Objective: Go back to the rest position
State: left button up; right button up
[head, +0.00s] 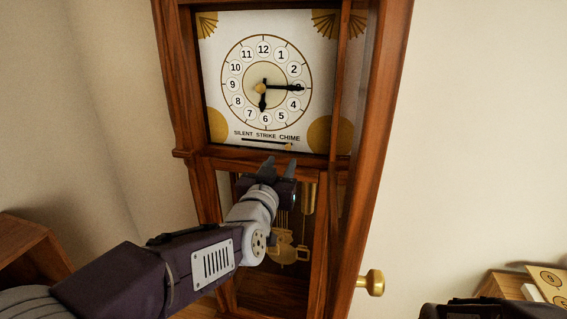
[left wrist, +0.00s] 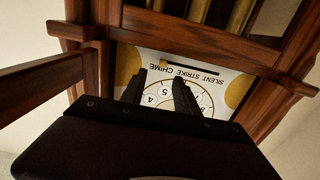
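My left gripper (head: 280,167) is in front of the tall wooden clock, just below the dial (head: 225,60). Its two dark fingers stand apart with nothing between them; they also show apart in the left wrist view (left wrist: 159,82), pointing toward the dial (left wrist: 217,82). The dial's small brass lever (head: 289,147) sits at the right end of its slot, under CHIME. Whether the fingertips touch the clock cannot be told. A dark part of my right arm shows at the bottom right edge of the head view; its fingers are out of frame.
The clock's wooden door (head: 377,130) appears swung open on the right, with a brass knob (head: 371,283). A brass pendulum (head: 288,250) hangs behind my left wrist. Wooden furniture (head: 28,245) stands at the left and a box (head: 515,285) at the lower right.

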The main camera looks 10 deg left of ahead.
pick_arm(q)
jog(key=s+a+f+g, duration=0.2)
jog(key=f+g, duration=0.2)
jog(key=f, duration=0.6)
jog(key=s+a+f+g, duration=0.2)
jog(key=f+g, duration=0.1)
jog(key=f, duration=0.7)
jog(key=s+f+g, duration=0.5)
jog(key=s+f, duration=0.2)
jog(key=s, duration=0.2)
jog(key=s+f+g, duration=0.4)
jog(key=s+f, duration=0.3)
jog(key=s, duration=0.3)
jog(key=shift+s+a+n+g, duration=0.15)
jog(key=shift+a+n+g, duration=0.15)
jog(key=shift+a+g, duration=0.1)
jog(key=shift+d, duration=0.1)
